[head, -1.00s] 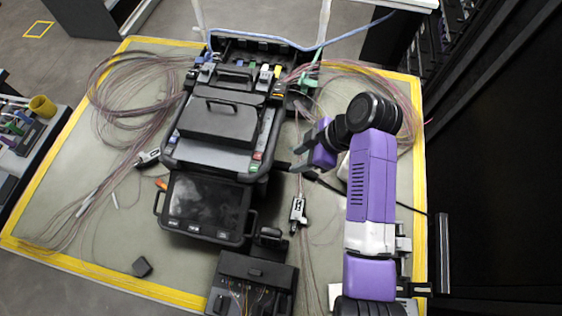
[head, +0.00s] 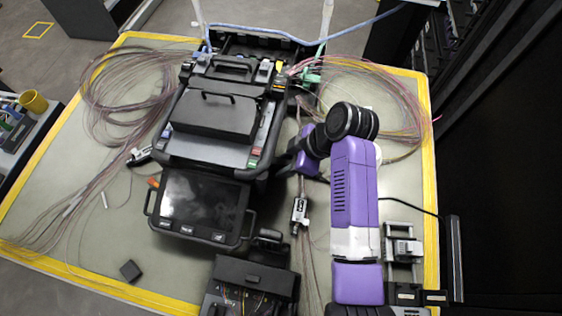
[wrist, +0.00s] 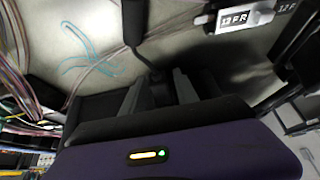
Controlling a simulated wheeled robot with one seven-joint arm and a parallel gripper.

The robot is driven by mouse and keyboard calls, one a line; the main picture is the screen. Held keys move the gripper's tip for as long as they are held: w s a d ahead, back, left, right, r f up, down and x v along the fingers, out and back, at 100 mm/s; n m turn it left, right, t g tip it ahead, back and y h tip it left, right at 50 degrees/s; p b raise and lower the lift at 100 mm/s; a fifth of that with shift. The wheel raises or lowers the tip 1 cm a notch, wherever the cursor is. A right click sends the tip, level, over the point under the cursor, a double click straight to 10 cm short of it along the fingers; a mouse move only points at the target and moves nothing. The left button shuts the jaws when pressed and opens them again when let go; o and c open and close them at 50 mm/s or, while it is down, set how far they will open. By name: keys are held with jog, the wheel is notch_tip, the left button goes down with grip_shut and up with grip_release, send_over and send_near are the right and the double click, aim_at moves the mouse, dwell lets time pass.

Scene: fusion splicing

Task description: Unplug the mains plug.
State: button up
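My gripper (head: 288,165) is at the right side of the black splicer (head: 222,110) in the head view, with its fingertips hidden or too small to tell there. In the wrist view my gripper (wrist: 158,88) has its two fingers apart, one on each side of a dark part that looks like the mains plug (wrist: 160,92). I cannot tell whether the fingers touch it. A dark cable (wrist: 134,25) runs up from there in the wrist view. The socket side of the plug is hidden by the gripper.
A fibre holder marked 12FR (wrist: 245,18) lies near the gripper; it shows in the head view (head: 299,212) too. Fibre loops (head: 370,90) lie at the right. The screen (head: 200,205) is left of the arm. A thin black cable (head: 408,206) crosses the mat.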

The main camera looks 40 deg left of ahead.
aim_at(290, 184)
grip_shut()
jog(key=shift+w+d, duration=0.5)
jog(key=shift+d, duration=0.35)
jog(key=shift+w+d, duration=0.2)
jog(key=shift+d, duration=0.1)
jog(key=shift+w+d, duration=0.1)
jog(key=shift+d, duration=0.05)
jog(key=shift+s+d+r+p, duration=0.1)
jog(key=shift+s+d+p, duration=0.55)
jog(key=shift+p, duration=0.45)
jog(key=shift+s+d, duration=0.15)
jog(key=shift+s, duration=0.2)
jog(key=shift+s+d+p, duration=0.15)
jog(key=shift+s+p, duration=0.1)
jog(key=shift+p, duration=0.25)
jog(key=shift+f+b, duration=0.6)
jog(key=shift+f, duration=0.3)
